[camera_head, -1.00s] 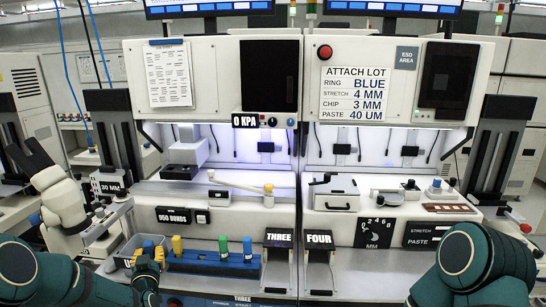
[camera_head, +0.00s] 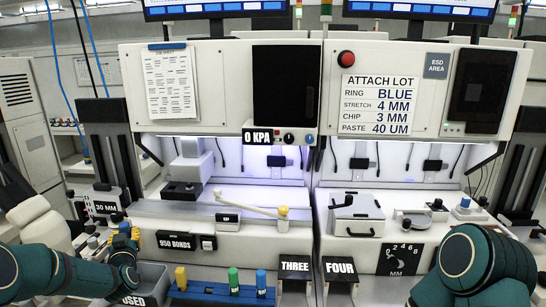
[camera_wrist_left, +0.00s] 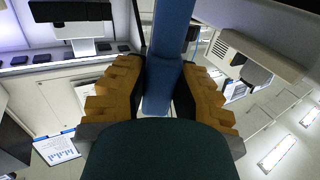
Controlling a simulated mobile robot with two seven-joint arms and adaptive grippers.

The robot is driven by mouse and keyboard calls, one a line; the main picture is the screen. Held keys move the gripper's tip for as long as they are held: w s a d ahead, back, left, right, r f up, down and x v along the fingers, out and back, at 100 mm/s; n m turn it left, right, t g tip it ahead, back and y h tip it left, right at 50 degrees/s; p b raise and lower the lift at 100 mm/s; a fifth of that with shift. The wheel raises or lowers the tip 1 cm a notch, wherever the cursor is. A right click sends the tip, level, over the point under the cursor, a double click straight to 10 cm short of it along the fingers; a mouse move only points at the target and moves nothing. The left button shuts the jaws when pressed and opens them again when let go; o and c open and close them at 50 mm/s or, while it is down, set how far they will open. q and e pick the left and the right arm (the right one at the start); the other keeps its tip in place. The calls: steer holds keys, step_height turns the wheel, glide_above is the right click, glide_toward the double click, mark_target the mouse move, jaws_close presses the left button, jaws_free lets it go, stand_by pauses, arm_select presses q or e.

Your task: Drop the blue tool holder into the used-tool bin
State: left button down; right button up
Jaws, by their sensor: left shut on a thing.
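My left gripper (camera_head: 126,240) shows in the head view at the lower left, with its yellow-brown fingers pointing up and away. In the left wrist view its two stepped fingers (camera_wrist_left: 158,92) are shut on the blue tool holder (camera_wrist_left: 165,75), a long blue bar between them. In the head view the holder is mostly hidden by the fingers. The used-tool bin (camera_head: 155,273), a grey box labelled USED, stands just below and right of the gripper, partly hidden by my left arm. My right gripper is out of view; only my right arm shows.
A blue rack (camera_head: 205,293) right of the bin holds a yellow holder (camera_head: 181,278), a green holder (camera_head: 233,280) and another blue holder (camera_head: 261,283). Slots marked THREE (camera_head: 294,266) and FOUR (camera_head: 340,267) lie further right. The bonder bench (camera_head: 250,243) rises behind.

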arm_select(q)
steer(key=shift+f+b, duration=0.9)
steer(key=shift+f, duration=1.75)
steer(key=c, duration=0.8)
jaws_free()
steer(key=v, duration=1.2)
